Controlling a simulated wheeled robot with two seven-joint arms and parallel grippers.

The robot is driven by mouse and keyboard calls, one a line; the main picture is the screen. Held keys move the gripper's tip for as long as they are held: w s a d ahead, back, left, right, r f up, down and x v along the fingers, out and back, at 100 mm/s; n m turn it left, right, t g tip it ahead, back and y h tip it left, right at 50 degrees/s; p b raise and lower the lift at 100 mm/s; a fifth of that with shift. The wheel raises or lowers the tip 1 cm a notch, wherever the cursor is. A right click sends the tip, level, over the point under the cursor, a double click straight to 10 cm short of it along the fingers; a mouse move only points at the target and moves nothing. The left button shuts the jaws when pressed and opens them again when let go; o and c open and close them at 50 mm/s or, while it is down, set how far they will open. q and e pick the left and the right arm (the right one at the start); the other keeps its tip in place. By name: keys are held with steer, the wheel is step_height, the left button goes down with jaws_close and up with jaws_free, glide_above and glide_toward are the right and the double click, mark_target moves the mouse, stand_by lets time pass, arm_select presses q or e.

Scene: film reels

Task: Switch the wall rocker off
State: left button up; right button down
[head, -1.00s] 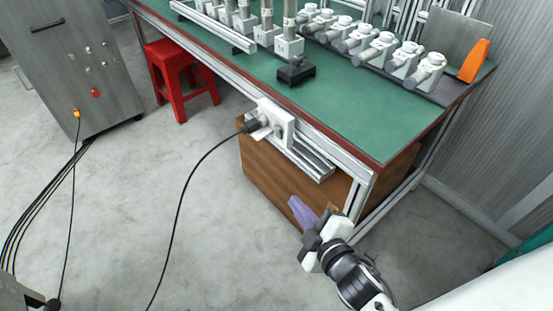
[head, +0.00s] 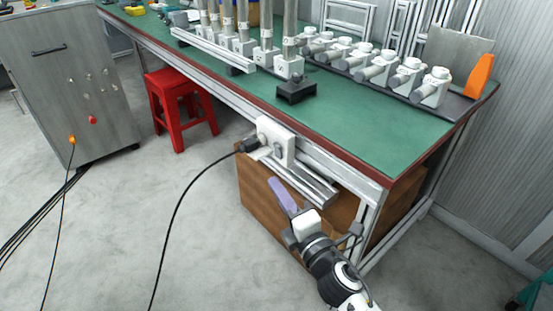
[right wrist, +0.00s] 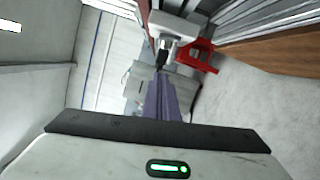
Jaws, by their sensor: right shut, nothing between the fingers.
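A white box (head: 277,141) with a black plug (head: 250,146) in its left part is fixed to the front edge of the green bench. The rocker is too small to make out clearly on its face. My right gripper (head: 283,196), with purple fingers, is shut and empty. It is just below the box and apart from it, pointing up towards it. In the right wrist view the fingers (right wrist: 162,98) point up towards the white box (right wrist: 177,25) and plug (right wrist: 162,47). My left gripper is not in view.
A metal rail (head: 305,182) and a brown wooden box (head: 253,195) are under the bench, close to the fingers. A black cable (head: 183,203) hangs from the plug to the floor. A red stool (head: 180,107) stands left.

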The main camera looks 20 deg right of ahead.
mark_target(279, 156)
steer(key=shift+m, duration=0.6)
steer(key=w+d, duration=0.1)
steer(key=w, duration=0.2)
steer(key=w+d+r+p, duration=0.1)
steer(key=w, duration=0.2)
steer(key=w+d+r+p, duration=0.1)
steer(key=w, duration=0.2)
steer(key=shift+w+d, duration=0.15)
steer(key=shift+d, duration=0.1)
steer(key=shift+f, duration=0.3)
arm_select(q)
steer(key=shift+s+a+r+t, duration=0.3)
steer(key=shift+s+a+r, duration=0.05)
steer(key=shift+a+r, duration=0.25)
arm_select(e)
steer(key=shift+d, duration=0.1)
arm_select(q)
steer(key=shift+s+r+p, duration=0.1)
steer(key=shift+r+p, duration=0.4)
steer(key=shift+p, duration=0.1)
arm_select(e)
steer(key=s+a+r, duration=0.1)
steer(key=s+a, duration=0.2)
steer(key=s, duration=0.8)
steer(key=shift+s, duration=0.2)
